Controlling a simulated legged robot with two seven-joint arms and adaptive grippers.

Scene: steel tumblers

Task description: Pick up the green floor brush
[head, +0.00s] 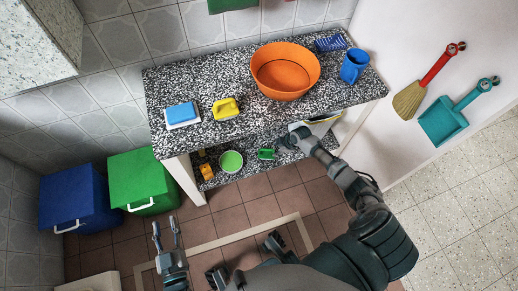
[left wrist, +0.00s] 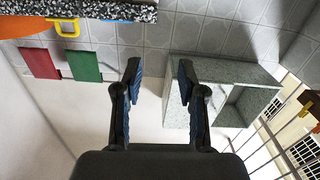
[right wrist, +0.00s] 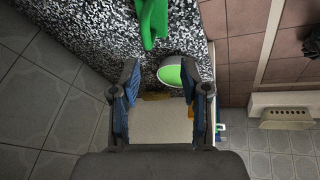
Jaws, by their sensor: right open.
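The green floor brush (head: 267,153) lies on the lower speckled shelf of the bench, right of a light green bowl (head: 231,161). In the right wrist view the brush (right wrist: 152,22) is at the top, beyond my fingertips and partly cut off by the frame edge. My right gripper (head: 288,142) is open and empty, reaching in just right of the brush; its fingers (right wrist: 160,82) are spread in its wrist view. I see no contact with the brush. My left gripper (head: 165,232) is open and empty, low at the left, away from the bench.
The bench top (head: 215,80) bears an orange basin (head: 285,72), a blue mug (head: 354,66), a yellow item (head: 225,108) and a blue sponge-like block (head: 181,113). Its edge overhangs the lower shelf. Blue (head: 75,196) and green (head: 140,182) bins stand at left.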

